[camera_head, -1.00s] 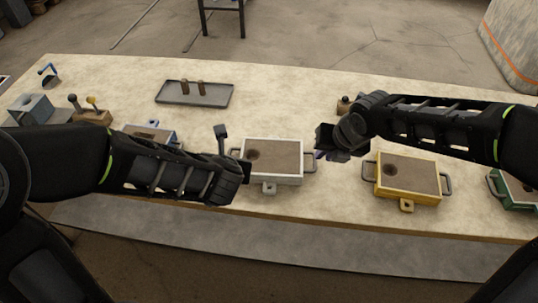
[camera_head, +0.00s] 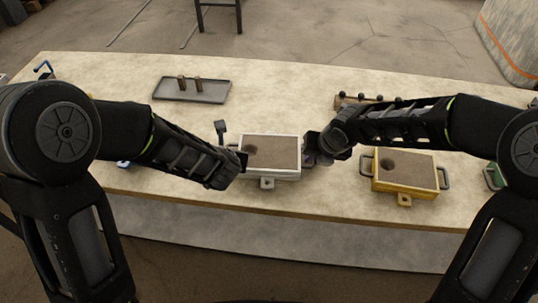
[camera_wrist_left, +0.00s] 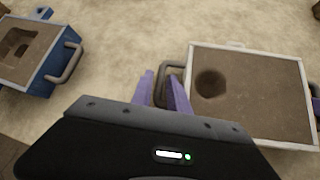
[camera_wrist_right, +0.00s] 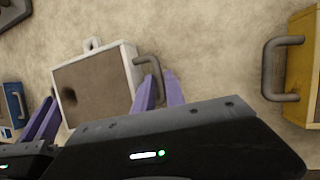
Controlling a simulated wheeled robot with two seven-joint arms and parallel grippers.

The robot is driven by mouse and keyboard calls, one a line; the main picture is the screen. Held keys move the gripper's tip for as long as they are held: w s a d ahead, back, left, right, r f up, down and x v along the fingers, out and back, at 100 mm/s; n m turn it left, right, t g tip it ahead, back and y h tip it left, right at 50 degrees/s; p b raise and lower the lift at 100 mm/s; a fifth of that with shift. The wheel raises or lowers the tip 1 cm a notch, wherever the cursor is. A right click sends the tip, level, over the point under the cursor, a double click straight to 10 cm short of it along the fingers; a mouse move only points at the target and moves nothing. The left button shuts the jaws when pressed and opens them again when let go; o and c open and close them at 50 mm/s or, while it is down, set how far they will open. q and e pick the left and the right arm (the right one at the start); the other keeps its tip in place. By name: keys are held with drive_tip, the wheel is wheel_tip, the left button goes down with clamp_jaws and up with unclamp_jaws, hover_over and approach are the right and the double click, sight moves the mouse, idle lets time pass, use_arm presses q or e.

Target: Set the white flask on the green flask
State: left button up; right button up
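The white flask (camera_head: 271,157), a shallow frame filled with brown sand with a round hollow, sits flat on the table in the middle of the head view. It also shows in the left wrist view (camera_wrist_left: 255,92) and the right wrist view (camera_wrist_right: 95,83). My left gripper (camera_wrist_left: 163,82) is at its left handle, fingers apart on either side of the bar. My right gripper (camera_wrist_right: 160,80) is at its right handle, fingers also apart around the bar. The green flask (camera_head: 493,176) shows only in part at the far right, behind my right arm.
A yellow flask (camera_head: 405,171) stands right of the white one, between it and the green one. A blue flask (camera_wrist_left: 37,88) stands to the left. A grey tray (camera_head: 212,97) with two small brown pieces lies behind. A wooden block with knobs (camera_head: 350,100) is at the back right.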

use_arm(q)
drive_tip(key=shift+c, duration=0.3)
use_arm(e)
drive_tip(key=shift+c, duration=0.2)
use_arm(q)
clamp_jaws()
use_arm(e)
clamp_jaws()
use_arm(q)
drive_tip(key=shift+r, duration=0.1)
use_arm(e)
drive_tip(key=shift+r, duration=0.1)
idle(0.5)
